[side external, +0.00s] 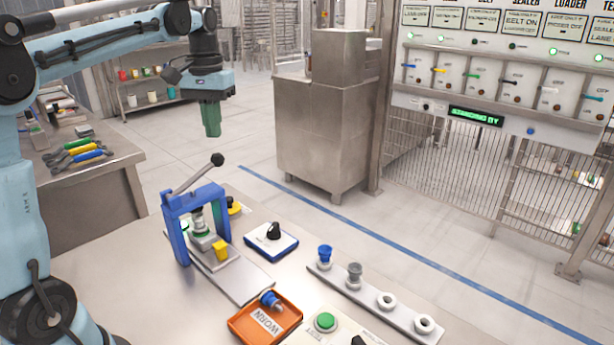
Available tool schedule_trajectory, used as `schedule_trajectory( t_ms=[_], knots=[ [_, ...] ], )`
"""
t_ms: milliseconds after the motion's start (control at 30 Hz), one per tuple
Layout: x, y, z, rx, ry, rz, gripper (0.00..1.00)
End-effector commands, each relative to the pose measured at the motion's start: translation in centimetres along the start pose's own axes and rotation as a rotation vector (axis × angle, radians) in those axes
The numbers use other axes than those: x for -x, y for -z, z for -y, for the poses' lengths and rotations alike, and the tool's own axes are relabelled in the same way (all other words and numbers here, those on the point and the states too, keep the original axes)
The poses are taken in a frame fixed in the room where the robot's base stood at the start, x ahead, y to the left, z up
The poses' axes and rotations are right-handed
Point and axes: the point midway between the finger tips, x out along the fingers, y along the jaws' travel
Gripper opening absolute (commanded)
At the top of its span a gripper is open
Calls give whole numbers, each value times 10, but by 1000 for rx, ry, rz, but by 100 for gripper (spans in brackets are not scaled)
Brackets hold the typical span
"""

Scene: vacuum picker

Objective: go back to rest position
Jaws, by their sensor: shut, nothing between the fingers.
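My gripper (210,118) hangs from the blue-grey arm at the upper left of the side external view. It is shut and empty, pointing down, well above the bench and clear of everything on it. Below it on the bench stands a blue press frame (180,228) with a black-knobbed lever (197,174) tilted up to the right. A dark fitting with a green ring sits under the press, beside a yellow block (221,249).
An orange tray (240,338) marked WORN holds a blue cup. A rack (405,318) carries a blue cup (325,256), a grey cup (354,274) and two white rings. A blue-edged box with a black knob (273,231) and a green button (325,321) are nearby. The air around the gripper is free.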

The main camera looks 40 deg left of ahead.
Motion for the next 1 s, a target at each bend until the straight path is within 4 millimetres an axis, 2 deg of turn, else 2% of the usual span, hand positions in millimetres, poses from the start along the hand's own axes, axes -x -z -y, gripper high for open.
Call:
schedule_trajectory(
  t_ms=[400,567,767,1000],
  knots=[
    [4,0,0,-2,0,-2,0],
    [1,-11,-13,-42,-5,-44,0],
    [-17,-46,-46,-164,-28,-185,0],
    [-54,-97,-79,-322,-76,-373,0]
  ],
)
